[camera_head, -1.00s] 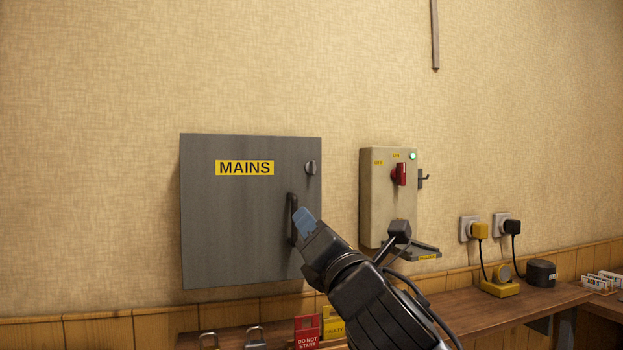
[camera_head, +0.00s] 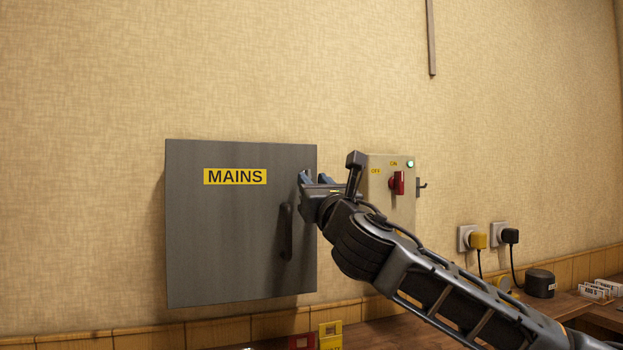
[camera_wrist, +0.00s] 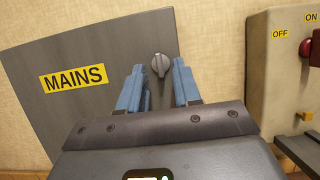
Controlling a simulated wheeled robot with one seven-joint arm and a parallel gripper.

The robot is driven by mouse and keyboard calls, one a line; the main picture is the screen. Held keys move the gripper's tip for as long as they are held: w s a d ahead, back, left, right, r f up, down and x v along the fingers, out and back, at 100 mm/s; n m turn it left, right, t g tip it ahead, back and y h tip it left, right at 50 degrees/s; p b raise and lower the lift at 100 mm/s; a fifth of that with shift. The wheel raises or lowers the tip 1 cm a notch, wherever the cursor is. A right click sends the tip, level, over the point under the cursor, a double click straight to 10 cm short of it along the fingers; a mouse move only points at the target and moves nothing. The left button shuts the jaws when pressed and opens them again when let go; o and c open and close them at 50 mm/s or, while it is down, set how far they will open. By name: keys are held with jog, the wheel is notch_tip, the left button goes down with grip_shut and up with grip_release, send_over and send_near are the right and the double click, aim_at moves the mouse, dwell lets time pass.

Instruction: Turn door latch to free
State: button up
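The grey MAINS cabinet door (camera_head: 225,240) is closed on the wall. My gripper (camera_head: 317,178) is at the door's upper right edge. The dark door handle (camera_head: 286,232) is below my gripper.
A beige switch box (camera_head: 378,165) with a red rotary switch (camera_head: 397,183) and a lit green lamp (camera_head: 410,164) is right of the door, partly behind my arm. A wooden bench (camera_head: 375,332) runs below. Plugs and sockets (camera_head: 473,239) are on the wall at right.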

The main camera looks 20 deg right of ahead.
jog(key=shift+x, duration=1)
jog(key=shift+s, duration=0.1)
jog(key=shift+c, duration=0.2)
grip_shut()
